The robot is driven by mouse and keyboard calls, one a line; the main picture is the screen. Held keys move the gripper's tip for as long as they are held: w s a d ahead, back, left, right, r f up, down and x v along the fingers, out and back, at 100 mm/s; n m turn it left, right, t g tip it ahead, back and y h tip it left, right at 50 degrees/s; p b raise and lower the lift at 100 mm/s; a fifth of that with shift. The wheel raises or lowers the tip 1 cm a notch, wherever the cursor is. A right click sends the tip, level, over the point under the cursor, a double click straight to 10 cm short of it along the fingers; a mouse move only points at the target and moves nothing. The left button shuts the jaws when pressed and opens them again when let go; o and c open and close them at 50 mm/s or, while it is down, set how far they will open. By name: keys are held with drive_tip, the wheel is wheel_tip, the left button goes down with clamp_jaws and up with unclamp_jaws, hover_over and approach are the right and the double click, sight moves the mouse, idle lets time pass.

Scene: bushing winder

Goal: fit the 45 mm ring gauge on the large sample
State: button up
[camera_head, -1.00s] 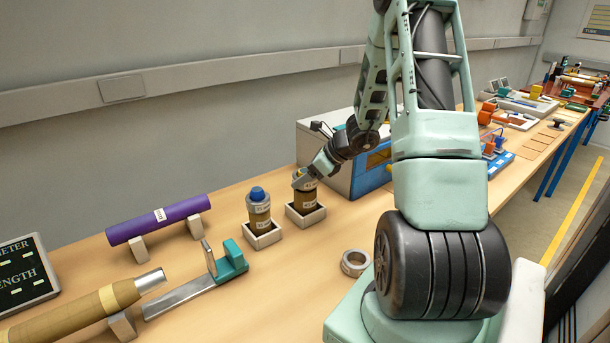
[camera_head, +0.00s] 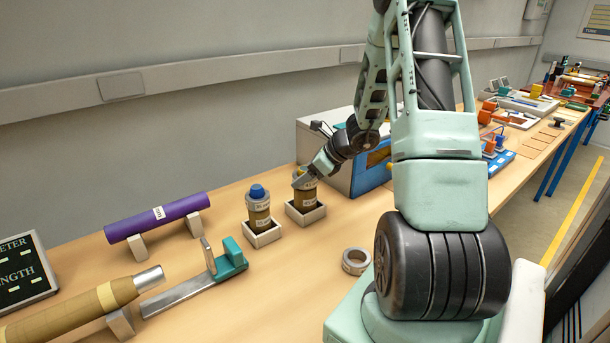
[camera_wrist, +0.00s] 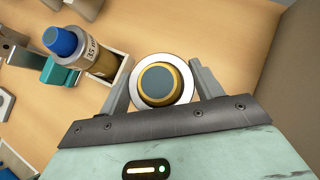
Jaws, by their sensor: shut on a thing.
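The large sample (camera_head: 307,196) is a brown cylinder standing upright in the right-hand white holder (camera_head: 304,218). In the wrist view its round grey-teal top (camera_wrist: 157,82) with a yellow-brown edge shows inside a silver ring gauge (camera_wrist: 164,55). My gripper (camera_head: 303,178) is at the top of this sample, with its fingers (camera_wrist: 158,78) shut on opposite sides of the ring. The ring surrounds the sample's top as seen from above; its height along the sample and its size mark cannot be read. The head view mostly hides the ring behind my gripper.
A blue-topped sample (camera_head: 258,208) with a 35 mm label stands close left in its own holder. Another ring (camera_head: 356,261) lies loose on the table. A teal-ended gauge (camera_head: 230,257), a purple tube (camera_head: 157,217) and a grey-blue box (camera_head: 340,150) are nearby.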

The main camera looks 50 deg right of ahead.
drive_tip(key=shift+f+b, duration=0.35)
drive_tip(key=shift+b, duration=0.1)
idle(0.5)
drive_tip(key=o, duration=1.1)
drive_tip(key=shift+o, duration=0.2)
drive_tip(key=v, duration=1.7)
drive_tip(key=shift+s, duration=0.2)
drive_tip(key=shift+d+r, duration=0.1)
